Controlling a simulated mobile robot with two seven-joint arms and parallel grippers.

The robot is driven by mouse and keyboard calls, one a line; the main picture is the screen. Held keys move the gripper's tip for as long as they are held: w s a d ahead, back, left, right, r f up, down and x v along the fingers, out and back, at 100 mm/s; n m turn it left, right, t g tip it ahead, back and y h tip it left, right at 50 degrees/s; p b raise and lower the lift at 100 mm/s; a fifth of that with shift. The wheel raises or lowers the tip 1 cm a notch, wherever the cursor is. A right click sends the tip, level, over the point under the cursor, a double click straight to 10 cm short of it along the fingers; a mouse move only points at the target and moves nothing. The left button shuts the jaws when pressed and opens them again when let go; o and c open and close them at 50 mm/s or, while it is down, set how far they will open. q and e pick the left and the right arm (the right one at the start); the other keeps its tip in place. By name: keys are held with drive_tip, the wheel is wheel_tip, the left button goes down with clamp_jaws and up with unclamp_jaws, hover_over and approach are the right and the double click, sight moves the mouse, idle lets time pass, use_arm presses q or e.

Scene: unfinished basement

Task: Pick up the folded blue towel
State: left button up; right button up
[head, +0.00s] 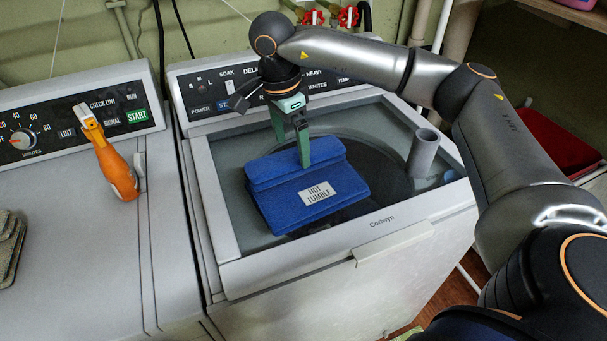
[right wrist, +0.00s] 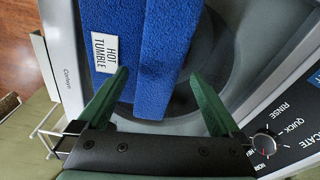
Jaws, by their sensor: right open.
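The folded blue towel (head: 290,205) lies on the glass lid of the right-hand machine. Its back part is a thicker fold, and a "HOT TUMBLE" label is on its front part. My right gripper (head: 292,152), with green fingers, points down at the towel's back fold and is open. In the right wrist view the towel (right wrist: 165,45) shows between the open fingers (right wrist: 160,73). One fingertip is over the towel near the label, the other just past its back edge. Whether they touch the cloth I cannot tell. My left gripper is not in view.
The towel's machine has a glass lid (head: 226,170) with a grey cup-like cylinder (head: 423,152) at right, and a control panel behind. Stacked grey-brown pieces (head: 9,246) lie at far left.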

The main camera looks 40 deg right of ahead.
sight(294, 155)
drive_tip(key=f, duration=0.3)
drive_tip(key=shift+d+f, duration=0.25)
drive_tip(key=shift+d, duration=0.05)
drive_tip(key=c, duration=1.5)
